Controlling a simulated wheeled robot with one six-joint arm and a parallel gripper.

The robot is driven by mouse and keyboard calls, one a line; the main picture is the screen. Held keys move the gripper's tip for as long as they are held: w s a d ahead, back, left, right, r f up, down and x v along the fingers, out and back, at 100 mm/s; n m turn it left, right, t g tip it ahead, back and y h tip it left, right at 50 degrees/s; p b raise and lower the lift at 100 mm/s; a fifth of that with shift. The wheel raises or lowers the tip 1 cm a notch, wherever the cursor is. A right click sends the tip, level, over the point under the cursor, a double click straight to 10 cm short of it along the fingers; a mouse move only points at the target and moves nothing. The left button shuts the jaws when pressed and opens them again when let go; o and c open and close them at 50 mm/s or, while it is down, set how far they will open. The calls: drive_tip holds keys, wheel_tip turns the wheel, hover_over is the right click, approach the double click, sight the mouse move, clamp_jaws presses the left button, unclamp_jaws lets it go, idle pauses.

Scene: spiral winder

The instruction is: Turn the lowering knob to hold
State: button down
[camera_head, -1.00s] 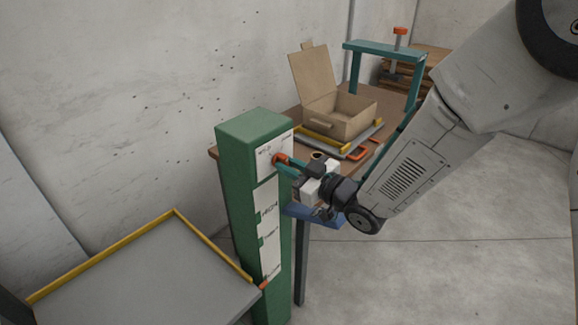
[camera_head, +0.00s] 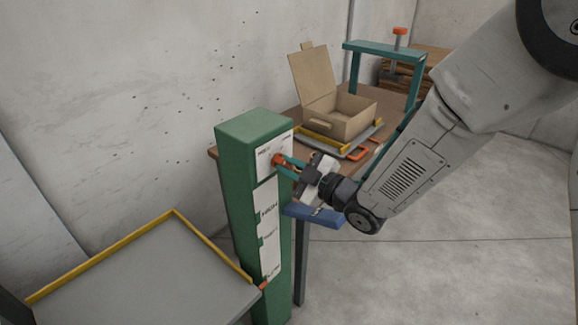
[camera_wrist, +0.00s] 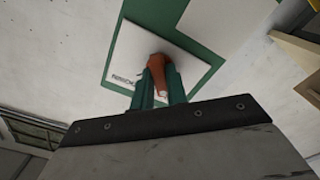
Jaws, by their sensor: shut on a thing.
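The lowering knob (camera_head: 277,160) is orange and sits on a white label plate (camera_head: 266,147) near the top of a green post (camera_head: 229,172). My gripper (camera_head: 285,164) reaches it from the right, with its teal fingers shut on the knob. In the wrist view the orange knob (camera_wrist: 159,75) stands between the two teal fingers of my gripper (camera_wrist: 160,88). The label plate (camera_wrist: 130,53) shows dark lettering beside the knob, too small to read surely. The fingers hide part of the knob.
A grey tray (camera_head: 150,275) with yellow edges lies at the lower left. Behind the post, a brown table (camera_head: 285,118) bears an open cardboard box (camera_head: 345,112) and a teal frame (camera_head: 385,50). A blue piece (camera_head: 318,216) lies below my gripper. Floor at right is clear.

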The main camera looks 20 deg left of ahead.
idle(0.3)
drive_tip(key=c, duration=1.4)
unclamp_jaws()
drive_tip(key=v, duration=0.8)
